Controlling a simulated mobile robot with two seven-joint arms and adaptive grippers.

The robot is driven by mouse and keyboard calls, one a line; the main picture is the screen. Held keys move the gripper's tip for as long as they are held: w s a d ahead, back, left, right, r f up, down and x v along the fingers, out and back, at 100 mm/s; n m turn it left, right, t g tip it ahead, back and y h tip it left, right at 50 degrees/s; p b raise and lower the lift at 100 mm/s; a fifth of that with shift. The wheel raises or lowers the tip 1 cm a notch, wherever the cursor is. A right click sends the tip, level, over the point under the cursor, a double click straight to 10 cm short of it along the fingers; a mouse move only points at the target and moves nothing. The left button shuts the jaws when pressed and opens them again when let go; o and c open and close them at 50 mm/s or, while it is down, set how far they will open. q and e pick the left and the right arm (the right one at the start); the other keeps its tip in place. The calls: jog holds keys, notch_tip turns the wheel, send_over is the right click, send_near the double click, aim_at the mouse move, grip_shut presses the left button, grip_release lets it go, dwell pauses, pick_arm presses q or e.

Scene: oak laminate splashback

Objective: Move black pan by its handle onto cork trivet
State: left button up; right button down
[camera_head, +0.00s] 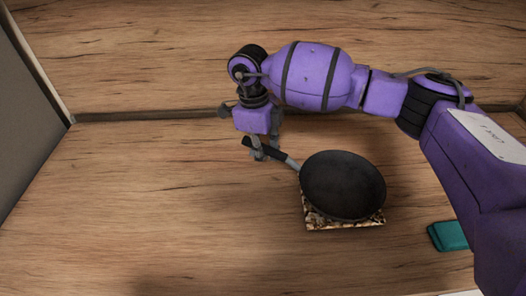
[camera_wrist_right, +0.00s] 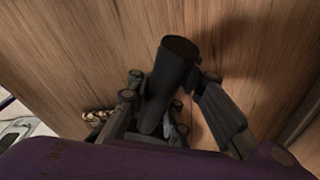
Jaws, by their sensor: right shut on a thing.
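The black pan (camera_head: 343,185) is over the cork trivet (camera_head: 343,222), with its handle (camera_head: 268,150) pointing to the upper left. The trivet's front edge and corners show below the pan; the rest is hidden under it. I cannot tell whether the pan rests on the trivet or hangs just above it. My right gripper (camera_head: 263,153) is shut on the handle near its end. In the right wrist view the dark handle (camera_wrist_right: 170,75) stands between the fingers (camera_wrist_right: 168,112). My left gripper is not in view.
A teal item (camera_head: 448,236) lies on the wooden counter (camera_head: 150,210) to the right of the trivet, close to my right arm. A wooden splashback (camera_head: 150,60) rises behind, and a grey wall (camera_head: 30,120) stands at the left. The counter's left side is clear.

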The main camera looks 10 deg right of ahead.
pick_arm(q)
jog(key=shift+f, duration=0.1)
pick_arm(e)
jog(key=shift+f, duration=0.15)
jog(key=c, duration=1.5)
grip_release()
jog(key=shift+o, duration=0.2)
jog(key=shift+f, duration=0.1)
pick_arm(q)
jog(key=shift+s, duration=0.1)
pick_arm(e)
jog(key=shift+a, duration=0.15)
jog(key=shift+w+a+r+b, duration=0.4)
jog(key=shift+w+a, duration=0.55)
jog(key=shift+a, duration=0.2)
jog(key=shift+w+a+r+b, duration=0.3)
jog(key=shift+w+a+b, duration=0.15)
jog(key=shift+w+a, duration=0.55)
jog(key=shift+w+a+r+b, duration=0.4)
jog(key=shift+w+a, duration=0.45)
jog(key=shift+a, duration=0.4)
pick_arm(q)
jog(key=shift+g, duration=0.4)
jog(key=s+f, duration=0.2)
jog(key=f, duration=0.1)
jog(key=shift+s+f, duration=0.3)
pick_arm(e)
jog(key=shift+r, duration=0.1)
